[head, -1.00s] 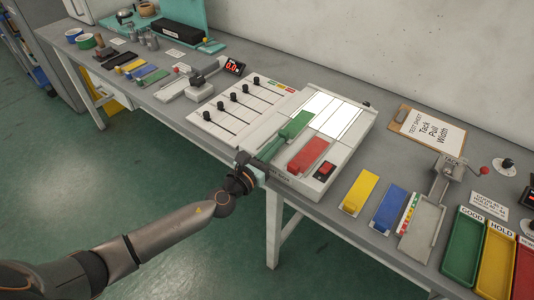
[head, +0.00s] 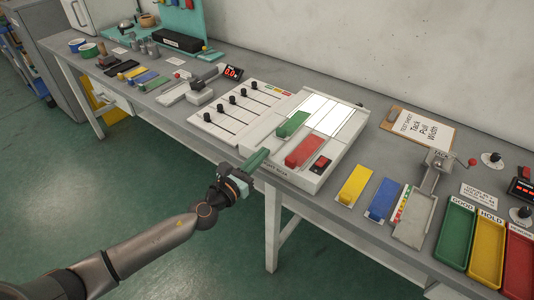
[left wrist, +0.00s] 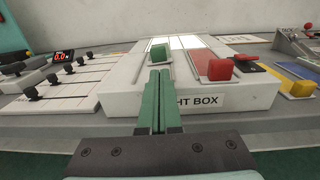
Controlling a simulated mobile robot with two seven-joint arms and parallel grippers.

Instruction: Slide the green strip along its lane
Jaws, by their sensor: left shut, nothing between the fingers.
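The green strip (head: 292,124) lies in its lane on the white light box, its far end on the lit panels. It also shows in the left wrist view (left wrist: 159,51), with a raised block at its near end. My left gripper (head: 264,153) has green fingers. They are shut and empty at the front edge of the light box, pointing toward the strip. In the left wrist view the fingers (left wrist: 161,74) are pressed together, just short of the strip's block and apart from it. My right gripper is not in view.
A red strip (head: 304,150) lies in the lane to the right, near a red switch (head: 320,164). A slider panel (head: 231,110) with black knobs stands left of the lanes. Yellow (head: 355,185) and blue (head: 383,200) strips lie on the bench to the right.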

